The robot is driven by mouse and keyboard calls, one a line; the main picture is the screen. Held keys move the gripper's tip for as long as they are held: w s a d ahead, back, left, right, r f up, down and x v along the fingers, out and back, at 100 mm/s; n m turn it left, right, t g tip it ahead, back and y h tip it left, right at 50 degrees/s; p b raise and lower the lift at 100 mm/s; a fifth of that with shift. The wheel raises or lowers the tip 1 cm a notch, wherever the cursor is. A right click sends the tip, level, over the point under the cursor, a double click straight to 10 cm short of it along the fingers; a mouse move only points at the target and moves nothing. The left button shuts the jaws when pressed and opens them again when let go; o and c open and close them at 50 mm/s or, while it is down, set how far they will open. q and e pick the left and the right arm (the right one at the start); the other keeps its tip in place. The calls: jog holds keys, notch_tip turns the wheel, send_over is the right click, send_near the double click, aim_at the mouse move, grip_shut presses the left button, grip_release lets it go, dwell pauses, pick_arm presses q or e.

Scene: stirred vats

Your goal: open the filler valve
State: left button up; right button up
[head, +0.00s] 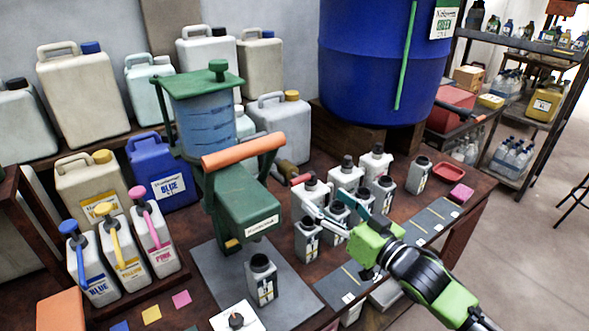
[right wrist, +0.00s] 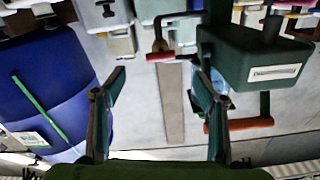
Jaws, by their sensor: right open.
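The green filler (head: 245,205) stands on the bench with a clear hopper of blue liquid (head: 207,125) and a large orange handle (head: 243,151). A small red handle (head: 301,180) on a brass-coloured fitting shows just right of the filler; I take it for the valve, but its exact setting is unclear. It also shows in the right wrist view as a red handle (right wrist: 165,57), beyond and between the fingertips. My right gripper (head: 332,203) is open and empty, above the small bottles, apart from the red handle. My left gripper is out of view.
Several small grey bottles (head: 307,240) crowd below and around my right gripper. One bottle (head: 262,280) stands on the grey mat in front of the filler. A big blue barrel (head: 368,70) stands behind. Colour jugs (head: 153,235) stand at left.

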aim_at(302, 182)
jog(key=x, duration=0.5)
jog(key=shift+s+a+r+p, duration=0.1)
jog(key=shift+a+r+p, duration=0.15)
jog(key=shift+p, duration=0.15)
jog(key=x, duration=0.6)
jog(key=shift+w+f+p, duration=0.15)
jog(key=shift+w+p, duration=0.1)
jog(key=shift+p, duration=0.15)
jog(key=shift+w+a, duration=0.15)
jog(key=shift+w, duration=0.15)
jog(key=shift+w+a+f, duration=0.1)
jog(key=shift+w, duration=0.1)
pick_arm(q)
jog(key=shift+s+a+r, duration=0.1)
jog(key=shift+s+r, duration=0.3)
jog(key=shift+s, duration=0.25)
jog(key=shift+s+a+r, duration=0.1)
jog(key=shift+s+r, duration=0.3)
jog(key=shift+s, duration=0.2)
pick_arm(e)
jog(key=c, duration=1.1)
